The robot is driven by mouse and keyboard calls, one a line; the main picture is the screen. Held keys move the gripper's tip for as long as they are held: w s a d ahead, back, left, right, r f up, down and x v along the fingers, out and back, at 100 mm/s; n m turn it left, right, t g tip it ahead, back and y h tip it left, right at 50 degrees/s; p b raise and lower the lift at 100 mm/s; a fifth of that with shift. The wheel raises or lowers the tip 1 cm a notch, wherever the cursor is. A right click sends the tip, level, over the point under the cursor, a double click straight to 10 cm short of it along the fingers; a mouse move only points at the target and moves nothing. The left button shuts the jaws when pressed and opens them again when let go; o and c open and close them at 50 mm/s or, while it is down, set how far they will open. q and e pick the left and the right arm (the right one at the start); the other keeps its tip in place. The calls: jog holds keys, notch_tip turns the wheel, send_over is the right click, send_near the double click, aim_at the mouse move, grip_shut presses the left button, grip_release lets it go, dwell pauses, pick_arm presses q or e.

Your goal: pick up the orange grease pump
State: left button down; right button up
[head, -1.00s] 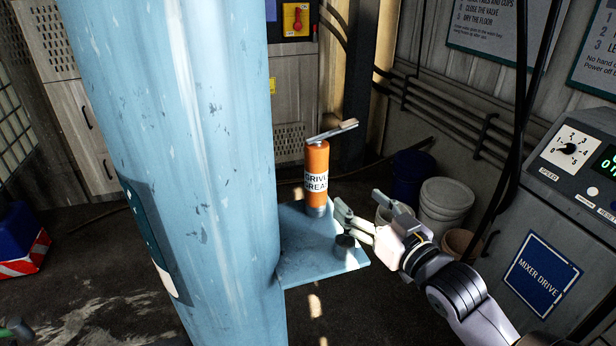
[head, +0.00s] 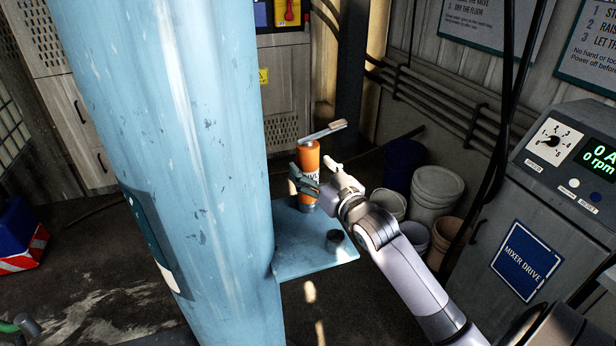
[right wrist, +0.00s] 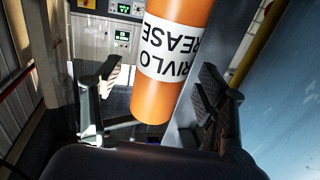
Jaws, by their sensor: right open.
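The orange grease pump (head: 309,157) stands upright on a blue shelf plate (head: 290,262) fixed to the big blue column. It has a white label and a pale lever on top. My right gripper (head: 318,178) is open, with one finger on each side of the pump's lower body. In the right wrist view the pump (right wrist: 180,45) shows between the spread fingers of the gripper (right wrist: 158,100), with a gap on the left side. Whether the right-hand finger touches it I cannot tell. My left gripper is not in view.
The blue column (head: 175,130) stands close on the left of the pump. A small dark round part (head: 336,240) sits on the plate. Several buckets (head: 436,195) stand on the floor behind my right arm. The mixer drive cabinet (head: 535,225) is at the right.

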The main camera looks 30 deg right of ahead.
jog(key=shift+w, duration=1.35)
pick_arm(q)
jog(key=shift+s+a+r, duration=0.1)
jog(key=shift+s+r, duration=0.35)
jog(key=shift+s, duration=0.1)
pick_arm(e)
jog(key=shift+c, duration=0.3)
jog(key=c, duration=1.2)
jog(key=shift+r, duration=0.15)
jog(key=shift+c, duration=0.5)
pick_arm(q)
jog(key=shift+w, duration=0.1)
pick_arm(e)
jog(key=shift+r, duration=0.15)
